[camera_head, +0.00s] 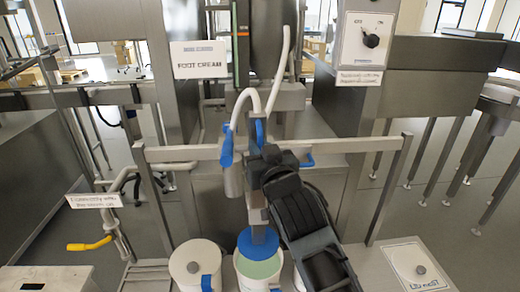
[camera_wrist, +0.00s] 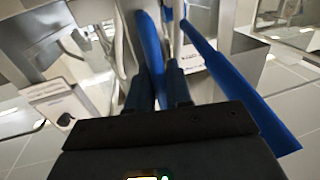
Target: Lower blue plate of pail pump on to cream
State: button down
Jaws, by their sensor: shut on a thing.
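The blue plate (camera_head: 258,243) of the pail pump sits at the bottom of the grey pump column, over the open middle pail (camera_head: 240,283). Pale green cream (camera_head: 258,268) shows in front of the plate. The plate overlaps the pail's far rim in the picture; I cannot tell whether it touches the cream. My gripper (camera_head: 258,162) is beside the column, above the plate. In the wrist view, my gripper (camera_wrist: 159,85) is shut on a blue handle (camera_wrist: 149,40). My arm hides part of the pump and the pail's right side.
A white lidded pail (camera_head: 195,262) stands left of the open one. Another pail at right is mostly hidden by my arm. A metal frame bar (camera_head: 350,145) crosses behind.

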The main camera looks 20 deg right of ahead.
notch_tip(320, 180, down, 12)
jog(key=b, duration=0.9)
jog(key=shift+f, duration=0.3)
jog(key=c, duration=1.3)
grip_release()
jog(key=shift+c, duration=0.2)
jog(key=shift+o, duration=0.6)
jog(key=shift+r, duration=0.2)
jog(key=shift+s, duration=0.1)
jog(key=s+a+b, duration=0.1)
jog(key=s, duration=0.6)
jog(key=shift+s, duration=0.3)
jog(key=shift+f, duration=0.1)
